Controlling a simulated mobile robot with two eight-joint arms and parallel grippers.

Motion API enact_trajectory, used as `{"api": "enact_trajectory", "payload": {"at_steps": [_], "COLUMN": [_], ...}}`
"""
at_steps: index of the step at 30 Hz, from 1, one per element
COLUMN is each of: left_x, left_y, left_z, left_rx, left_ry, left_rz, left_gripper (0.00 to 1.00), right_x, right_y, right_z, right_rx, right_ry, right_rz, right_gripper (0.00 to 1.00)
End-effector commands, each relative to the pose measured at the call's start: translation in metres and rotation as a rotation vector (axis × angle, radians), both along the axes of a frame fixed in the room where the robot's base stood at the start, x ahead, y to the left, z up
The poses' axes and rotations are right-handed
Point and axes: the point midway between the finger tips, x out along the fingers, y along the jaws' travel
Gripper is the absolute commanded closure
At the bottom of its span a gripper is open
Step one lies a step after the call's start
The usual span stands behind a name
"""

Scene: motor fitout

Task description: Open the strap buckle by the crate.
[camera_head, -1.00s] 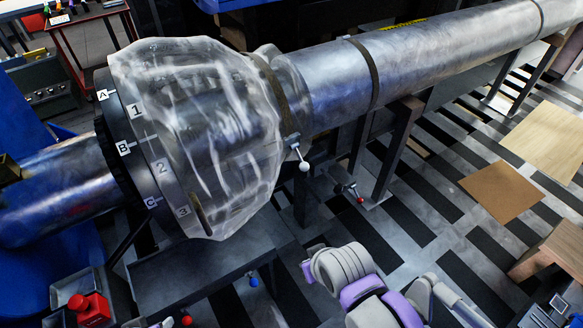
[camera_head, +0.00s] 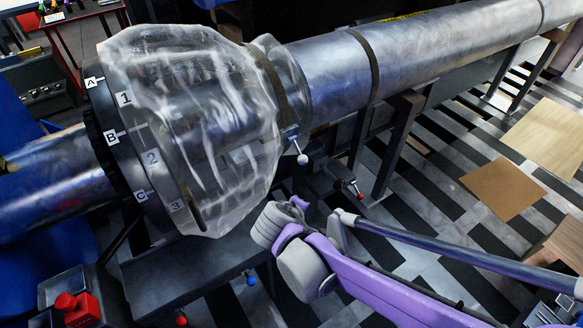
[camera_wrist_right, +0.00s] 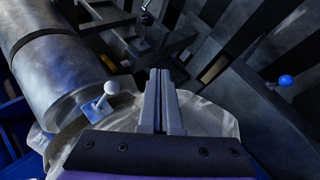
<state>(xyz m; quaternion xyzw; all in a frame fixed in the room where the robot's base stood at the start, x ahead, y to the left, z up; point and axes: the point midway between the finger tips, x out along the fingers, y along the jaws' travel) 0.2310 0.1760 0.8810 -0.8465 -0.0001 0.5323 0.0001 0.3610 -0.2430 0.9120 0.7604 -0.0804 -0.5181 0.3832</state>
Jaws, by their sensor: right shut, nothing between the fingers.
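A strap (camera_head: 268,85) runs around the wrapped end of the large metal pipe. A small lever with a white ball knob (camera_head: 303,159) sits on its lower front side and looks like the buckle. In the right wrist view the white knob (camera_wrist_right: 110,88) stands on a small plate, left of my fingers. My right gripper (camera_wrist_right: 160,75) is shut and empty, apart from the lever. In the head view my right arm reaches in from the lower right, its wrist below the knob; the fingers are not clear there. My left gripper is not in view. I cannot tell which object is the crate.
Clear wrinkled film (camera_head: 190,120) covers the flange, marked with letters and numbers. A red-knobbed lever (camera_head: 360,195) and a dark support stand (camera_head: 395,140) are to the right. A blue knob (camera_head: 251,281) and red knob (camera_head: 181,321) hang below. A wooden box (camera_head: 555,240) stands far right.

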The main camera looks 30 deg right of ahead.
Motion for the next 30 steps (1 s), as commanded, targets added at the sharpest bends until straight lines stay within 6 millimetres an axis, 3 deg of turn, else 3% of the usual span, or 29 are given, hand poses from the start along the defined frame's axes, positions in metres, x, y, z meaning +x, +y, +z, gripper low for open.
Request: {"api": "enact_trajectory", "payload": {"at_steps": [1,6,12,19,30], "left_x": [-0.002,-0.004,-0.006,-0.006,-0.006], "left_y": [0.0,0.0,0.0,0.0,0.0], "left_z": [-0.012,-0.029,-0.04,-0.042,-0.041], "left_rx": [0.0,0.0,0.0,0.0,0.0], "left_ry": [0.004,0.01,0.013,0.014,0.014], "left_rz": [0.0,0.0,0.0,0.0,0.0], "left_gripper": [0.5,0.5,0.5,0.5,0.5], "right_x": [0.024,0.087,0.127,0.137,0.141], "right_y": [0.0,0.006,0.026,0.034,0.028], "right_z": [-0.007,-0.007,-0.005,-0.002,-0.003], "right_rx": [-0.106,-0.443,-0.692,-0.769,-0.767], "right_ry": [0.001,-0.021,-0.06,-0.076,-0.076], "right_rz": [0.038,0.13,0.184,0.197,0.194], "right_gripper": [1.0,1.0,1.0,1.0,1.0]}}
